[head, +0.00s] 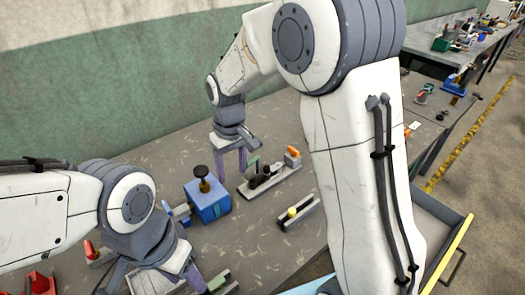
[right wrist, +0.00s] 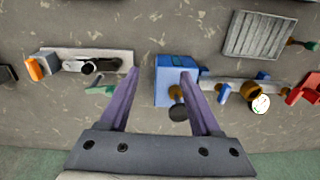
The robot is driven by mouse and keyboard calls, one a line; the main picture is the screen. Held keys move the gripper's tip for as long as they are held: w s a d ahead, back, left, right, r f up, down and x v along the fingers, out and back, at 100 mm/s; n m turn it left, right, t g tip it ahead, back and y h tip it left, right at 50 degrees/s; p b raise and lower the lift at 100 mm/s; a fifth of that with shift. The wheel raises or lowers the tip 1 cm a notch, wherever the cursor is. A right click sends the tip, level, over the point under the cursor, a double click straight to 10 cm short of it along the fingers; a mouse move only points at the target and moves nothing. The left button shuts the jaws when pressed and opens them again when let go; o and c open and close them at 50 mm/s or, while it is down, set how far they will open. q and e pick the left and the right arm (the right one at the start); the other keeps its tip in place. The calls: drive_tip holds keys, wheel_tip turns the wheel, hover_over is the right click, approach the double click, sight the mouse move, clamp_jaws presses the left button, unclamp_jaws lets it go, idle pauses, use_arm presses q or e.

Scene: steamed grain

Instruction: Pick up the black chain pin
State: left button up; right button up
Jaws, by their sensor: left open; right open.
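I cannot pick out the black chain pin with certainty. A blue block (head: 208,203) with a dark-topped brass knob (head: 202,178) stands on the grey table. In the right wrist view the blue block (right wrist: 172,72) lies by the right-hand finger, with its dark knob (right wrist: 180,112) partly beside that finger. A long grey tool with black parts (head: 266,177) lies to the right of the block; it also shows in the right wrist view (right wrist: 92,63). My right gripper (head: 231,163) is open and empty, pointing down behind the block. My left gripper (head: 155,278) is open at the lower left, partly hidden.
A small grey bar with a yellow knob (head: 292,213) lies nearer the front. A ribbed grey plate (right wrist: 258,36) and a round white dial (right wrist: 261,104) show in the right wrist view. A drawer (head: 440,225) stands open at right. My right arm hides part of the table.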

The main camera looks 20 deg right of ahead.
drive_tip(key=w+d+m+p, duration=0.2)
drive_tip(key=w+d+p, duration=0.1)
drive_tip(key=w+d, duration=0.5)
drive_tip(key=p, duration=0.3)
hover_over(267, 167)
drive_tip(key=f, duration=0.8)
drive_tip(key=shift+s, duration=0.2)
wheel_tip(267, 167, down, 5)
drive_tip(key=p, duration=0.3)
drive_tip(key=shift+w+a+f, duration=0.15)
drive_tip(key=shift+f, duration=0.3)
use_arm(q)
wheel_tip(267, 167, up, 11)
drive_tip(key=shift+f, duration=0.2)
use_arm(e)
clamp_jaws()
